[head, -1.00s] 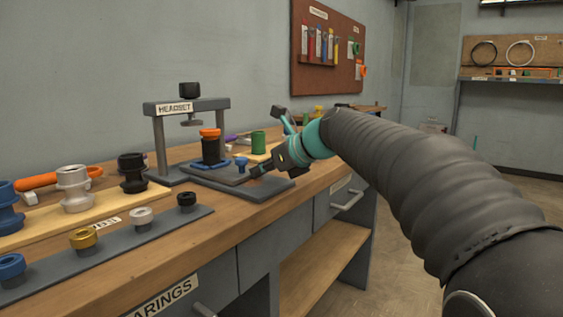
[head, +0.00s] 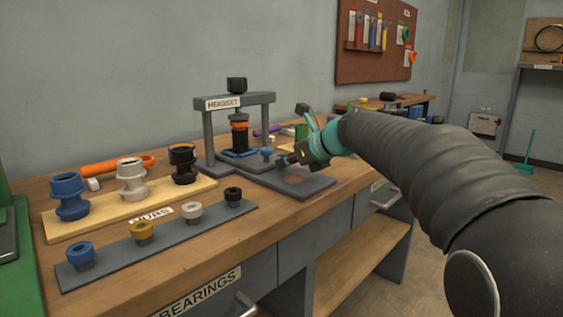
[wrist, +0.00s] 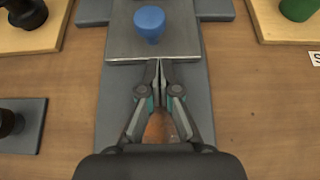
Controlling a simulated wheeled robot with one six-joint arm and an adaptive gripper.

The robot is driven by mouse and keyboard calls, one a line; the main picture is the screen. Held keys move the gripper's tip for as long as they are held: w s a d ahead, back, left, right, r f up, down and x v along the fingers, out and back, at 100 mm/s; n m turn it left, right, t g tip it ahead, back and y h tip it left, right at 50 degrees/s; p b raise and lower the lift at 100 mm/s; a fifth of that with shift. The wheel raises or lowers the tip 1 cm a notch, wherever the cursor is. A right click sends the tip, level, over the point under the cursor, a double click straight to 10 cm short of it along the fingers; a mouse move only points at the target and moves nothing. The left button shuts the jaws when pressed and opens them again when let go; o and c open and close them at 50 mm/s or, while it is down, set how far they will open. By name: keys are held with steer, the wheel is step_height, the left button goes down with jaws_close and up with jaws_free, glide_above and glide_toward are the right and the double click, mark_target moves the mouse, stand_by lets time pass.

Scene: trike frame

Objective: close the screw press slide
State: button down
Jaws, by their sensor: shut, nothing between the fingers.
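The press labelled HEADSET (head: 240,101) stands on the bench, with a dark screw knob (head: 237,85) on top. Its grey slide plate (wrist: 182,47) carries a blue knob (wrist: 150,22) near its front edge. The blue knob also shows in the head view (head: 266,153). A black and orange stack (head: 239,135) stands on the slide in a blue holder, under the crossbeam and about in line with the screw. My gripper (wrist: 157,66) is shut and empty, its tips at the slide's front edge, just in front of the blue knob. Whether the tips touch the edge is unclear.
The grey press base (head: 300,184) extends toward the bench front and is bare there. Wooden board (head: 90,220) with spools and grey strip (head: 110,258) with small parts lie to the left. A green cylinder (wrist: 298,9) stands to the right.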

steer(key=s+d, duration=0.2)
steer(key=shift+s+d+r, duration=0.1)
steer(key=shift+d, duration=0.3)
steer(key=v, duration=0.8)
steer(key=shift+s+d+r, duration=0.1)
steer(key=shift+s+r, duration=0.05)
steer(key=shift+r, duration=0.05)
steer(key=shift+s+d+r, duration=0.1)
steer(key=shift+s+d, duration=0.05)
steer(key=shift+s, duration=0.05)
steer(key=shift+s+d, duration=0.15)
steer(key=shift+s, duration=0.1)
steer(key=s+d+f+n+g+h, duration=0.1)
steer(key=s+d+f+n+h, duration=0.2)
steer(key=s+f+n, duration=0.5)
steer(key=s+d+f+n+h, duration=0.2)
steer(key=s+f+n, duration=0.6)
steer(key=s, duration=0.4)
steer(key=s+d+f+n+g+h, duration=0.1)
steer(key=s+d+f+n+h, duration=0.2)
steer(key=s+f+n, duration=0.5)
steer(key=s+n, duration=0.2)
steer(key=shift+d+n+g+h, duration=0.3)
steer(key=shift+d+h, duration=0.05)
steer(key=shift+h, duration=0.05)
